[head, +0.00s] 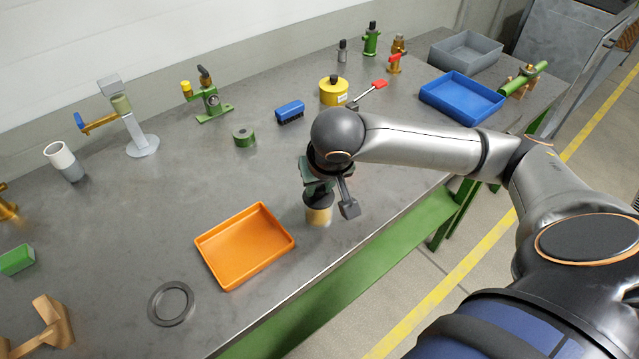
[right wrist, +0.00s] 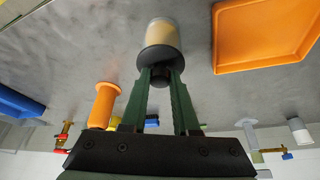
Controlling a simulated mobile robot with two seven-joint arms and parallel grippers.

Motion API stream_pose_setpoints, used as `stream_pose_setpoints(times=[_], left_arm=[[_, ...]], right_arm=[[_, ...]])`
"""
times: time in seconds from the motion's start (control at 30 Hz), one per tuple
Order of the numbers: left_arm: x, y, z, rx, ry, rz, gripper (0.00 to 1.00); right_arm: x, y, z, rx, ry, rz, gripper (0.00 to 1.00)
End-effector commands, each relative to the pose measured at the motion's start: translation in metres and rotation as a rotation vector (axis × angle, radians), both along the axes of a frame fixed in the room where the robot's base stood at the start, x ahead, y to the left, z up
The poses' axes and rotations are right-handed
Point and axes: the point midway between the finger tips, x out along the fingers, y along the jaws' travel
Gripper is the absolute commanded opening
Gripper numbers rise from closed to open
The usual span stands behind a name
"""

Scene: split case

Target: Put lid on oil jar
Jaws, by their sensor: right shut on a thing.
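The oil jar (head: 319,215), a small glass jar with yellow-amber contents, stands on the grey table close to its front edge. In the right wrist view the jar (right wrist: 162,33) is straight beyond the fingers. The dark round lid (head: 317,198) is at the jar's mouth. In the right wrist view the lid (right wrist: 158,60) covers that end of the jar; I cannot tell whether it is fully seated. My right gripper (right wrist: 161,76), with green fingers, is shut on the lid's knob. In the head view the right gripper (head: 318,187) points down above the jar. My left gripper is out of view.
A green roll (head: 244,136), blue brush (head: 290,111) and yellow can (head: 333,96) stand farther back. A blue tray (head: 461,93) is at right.

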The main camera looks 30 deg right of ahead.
Motion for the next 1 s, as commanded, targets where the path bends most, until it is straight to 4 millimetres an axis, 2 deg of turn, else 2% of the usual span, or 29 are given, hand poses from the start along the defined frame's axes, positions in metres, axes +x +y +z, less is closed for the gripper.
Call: stream_pose_setpoints(times=[0.17,0.2,0.5,0.67,0.93,1.0], left_arm=[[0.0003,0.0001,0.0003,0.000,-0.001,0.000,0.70],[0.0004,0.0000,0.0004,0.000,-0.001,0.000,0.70],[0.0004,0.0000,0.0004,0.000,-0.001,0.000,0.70],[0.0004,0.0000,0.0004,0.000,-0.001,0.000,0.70],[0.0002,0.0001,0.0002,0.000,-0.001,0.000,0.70],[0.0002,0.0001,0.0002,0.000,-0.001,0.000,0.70]], right_arm=[[0.0000,0.0001,0.0002,0.000,0.000,0.000,0.00],[0.0001,0.0002,0.0002,0.001,0.000,0.000,0.31],[0.0000,0.0001,0.0002,0.000,-0.001,0.000,0.64],[0.0000,0.0001,0.0002,0.000,-0.001,0.000,0.64],[0.0000,0.0001,0.0002,0.000,0.000,0.000,0.93],[0.0001,0.0000,0.0001,0.000,0.000,0.000,0.94]])
